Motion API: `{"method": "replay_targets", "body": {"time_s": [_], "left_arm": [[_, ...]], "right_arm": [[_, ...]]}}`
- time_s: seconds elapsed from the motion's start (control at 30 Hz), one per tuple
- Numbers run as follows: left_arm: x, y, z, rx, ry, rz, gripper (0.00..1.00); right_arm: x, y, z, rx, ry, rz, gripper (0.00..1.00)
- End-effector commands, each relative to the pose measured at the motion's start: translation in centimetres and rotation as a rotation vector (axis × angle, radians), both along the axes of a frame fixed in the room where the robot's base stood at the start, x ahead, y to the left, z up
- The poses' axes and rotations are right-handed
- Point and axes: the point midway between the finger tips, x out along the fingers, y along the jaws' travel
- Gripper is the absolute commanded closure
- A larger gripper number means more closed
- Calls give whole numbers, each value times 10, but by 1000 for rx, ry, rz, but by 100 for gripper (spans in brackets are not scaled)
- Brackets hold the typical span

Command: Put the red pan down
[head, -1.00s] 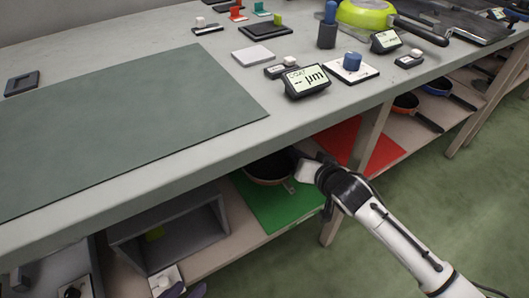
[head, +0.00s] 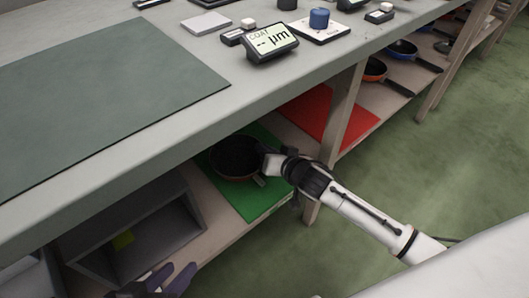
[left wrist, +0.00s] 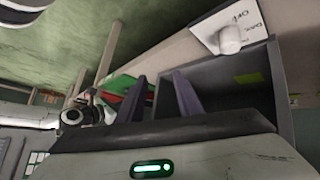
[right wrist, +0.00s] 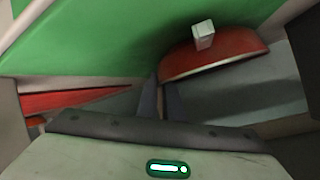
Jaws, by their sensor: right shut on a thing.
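The red pan (head: 235,160), dark inside with a reddish rim, is over the green mat (head: 262,201) on the lower shelf. Whether its base touches the mat I cannot tell. My right gripper (head: 268,161) is shut on the pan at its handle side; the handle is mostly hidden. In the right wrist view the pan's red outer wall (right wrist: 215,58) shows just beyond the close-set fingers (right wrist: 160,97), with the green mat (right wrist: 100,35) behind. My left gripper (head: 172,278) is open and empty by the grey bin; its parted fingers show in the left wrist view (left wrist: 163,97).
A grey open bin (head: 135,237) stands left of the green mat. A red mat (head: 322,117) lies to the right, near a table leg (head: 342,120). The tabletop (head: 150,135) overhangs the shelf. Orange (head: 374,68) and blue (head: 401,49) pans sit farther along.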

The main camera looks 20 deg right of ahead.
Motion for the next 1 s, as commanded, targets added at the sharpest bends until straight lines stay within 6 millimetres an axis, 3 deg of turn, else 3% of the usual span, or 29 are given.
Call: {"method": "replay_targets", "body": {"time_s": [0.27, 0.3, 0.4, 0.73, 0.87, 1.0], "left_arm": [[0, 0, 0, -2, 0, 0, 67], [0, 0, 1, -2, 0, 0, 67], [0, 0, 1, -2, -1, 0, 67], [0, 0, 3, 0, -2, 1, 67], [-1, 3, 8, 18, 4, 1, 67], [-5, 10, -2, 62, 41, 1, 67]], "right_arm": [[0, 1, 0, 3, -3, 1, 100], [0, 0, -1, 0, 1, 0, 87], [0, 0, -1, 0, 1, 0, 75], [-2, 0, 3, 0, 2, 0, 75], [-17, -2, 11, 1, 5, 2, 75], [-43, -6, 26, 2, 4, 1, 75]]}}
